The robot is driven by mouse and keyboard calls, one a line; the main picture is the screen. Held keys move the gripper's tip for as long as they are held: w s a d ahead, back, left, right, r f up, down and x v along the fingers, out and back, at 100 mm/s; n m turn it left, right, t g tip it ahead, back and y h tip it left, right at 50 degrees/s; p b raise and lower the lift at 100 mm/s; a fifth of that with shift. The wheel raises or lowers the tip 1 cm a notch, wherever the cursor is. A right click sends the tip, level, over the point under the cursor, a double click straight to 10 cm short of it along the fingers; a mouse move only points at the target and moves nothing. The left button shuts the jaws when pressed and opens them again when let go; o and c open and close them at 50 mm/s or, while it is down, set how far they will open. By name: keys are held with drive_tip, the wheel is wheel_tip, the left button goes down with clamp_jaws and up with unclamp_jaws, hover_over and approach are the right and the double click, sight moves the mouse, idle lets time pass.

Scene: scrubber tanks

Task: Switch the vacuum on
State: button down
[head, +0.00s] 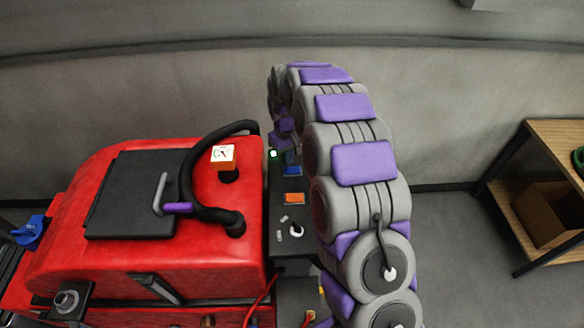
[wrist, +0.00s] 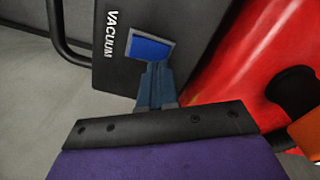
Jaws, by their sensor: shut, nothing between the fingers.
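The black control panel (head: 290,250) stands at the right end of the red scrubber. The blue vacuum switch (wrist: 150,48) sits on it beside the white word VACUUM in the wrist view. In the head view most of my gripper is hidden at the far end of my arched arm.

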sight(288, 170)
wheel_tip(288, 170, up, 4)
drive_tip(key=shift+p, duration=0.45)
idle(0.5)
